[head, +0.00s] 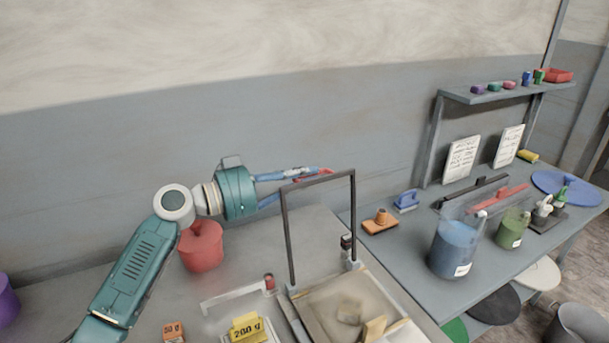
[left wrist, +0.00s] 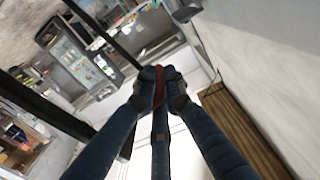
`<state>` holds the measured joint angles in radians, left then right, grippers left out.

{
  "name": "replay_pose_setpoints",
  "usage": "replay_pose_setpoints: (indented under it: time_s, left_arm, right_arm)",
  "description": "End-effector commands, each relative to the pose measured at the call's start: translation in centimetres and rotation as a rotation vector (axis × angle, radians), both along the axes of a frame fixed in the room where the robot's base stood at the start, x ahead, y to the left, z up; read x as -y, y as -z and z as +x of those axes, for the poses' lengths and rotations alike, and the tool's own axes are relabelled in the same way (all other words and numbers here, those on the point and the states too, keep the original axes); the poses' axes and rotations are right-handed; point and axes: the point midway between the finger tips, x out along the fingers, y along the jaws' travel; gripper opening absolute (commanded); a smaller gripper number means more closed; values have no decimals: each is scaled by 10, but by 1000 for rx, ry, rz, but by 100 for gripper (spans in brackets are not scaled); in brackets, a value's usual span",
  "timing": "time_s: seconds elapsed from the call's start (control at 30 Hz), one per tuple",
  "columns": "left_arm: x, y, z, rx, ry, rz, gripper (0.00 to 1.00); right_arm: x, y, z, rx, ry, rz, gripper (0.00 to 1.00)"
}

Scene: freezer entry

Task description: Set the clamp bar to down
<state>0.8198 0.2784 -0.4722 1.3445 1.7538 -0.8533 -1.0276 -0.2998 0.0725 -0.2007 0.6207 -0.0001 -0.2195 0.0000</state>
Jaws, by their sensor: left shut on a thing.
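The clamp bar (head: 287,235) is a dark square-cornered frame. It stands raised, nearly upright, at the back of a shallow tray (head: 398,327) holding sandy material. A red grip (head: 326,173) shows at its top crosspiece. My left gripper (head: 322,173) reaches in from the left, at the height of the crosspiece, with its blue fingers pointing right. In the left wrist view the dark fingertips (left wrist: 160,87) are closed around the red grip (left wrist: 159,88), which is partly hidden between them. My right gripper is not in view.
A red pot (head: 202,250) stands below my left arm. A yellow 200 g weight (head: 246,328) and an orange weight (head: 172,331) sit left of the tray. A side table (head: 400,225) with jugs and a shelf (head: 500,94) stand right. Air above the tray is clear.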

Motion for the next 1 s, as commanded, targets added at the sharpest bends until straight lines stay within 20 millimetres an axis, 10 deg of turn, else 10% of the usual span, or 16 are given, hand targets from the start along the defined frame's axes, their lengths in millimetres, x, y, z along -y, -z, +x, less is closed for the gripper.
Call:
replay_pose_setpoints:
  time_s: [0.37, 1.0]
  left_arm:
    - [5, 1, -15, 66, -2, 28, 0]
    - [44, -6, -109, 469, -1, 198, 0]
  right_arm:
    - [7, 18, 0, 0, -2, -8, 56]
    - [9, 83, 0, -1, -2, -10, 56]
